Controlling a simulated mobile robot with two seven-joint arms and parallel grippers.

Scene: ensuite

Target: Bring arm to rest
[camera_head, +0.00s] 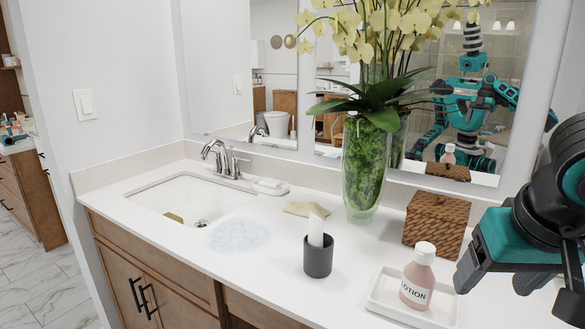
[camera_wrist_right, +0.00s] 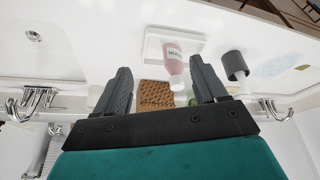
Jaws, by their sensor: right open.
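My right gripper (camera_head: 497,282) hangs above the right end of the counter, to the right of the lotion bottle (camera_head: 418,277). Its jaws are open, with nothing between the fingers. In the right wrist view the two dark fingers of the gripper (camera_wrist_right: 160,70) stand wide apart, and the pink lotion bottle (camera_wrist_right: 173,66) shows beyond them. The bottle stands upright on a white tray (camera_head: 385,303), apart from the gripper. My left gripper is not directly in view; the mirror shows a reflection of my teal body.
A brown woven box (camera_head: 436,223) and a tall glass vase (camera_head: 368,170) with yellow orchids stand near the mirror. A dark cup (camera_head: 318,258) holds a white item. Folded cloth (camera_head: 306,209) lies near the sink (camera_head: 190,197). A bluish patch (camera_head: 239,236) marks the counter.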

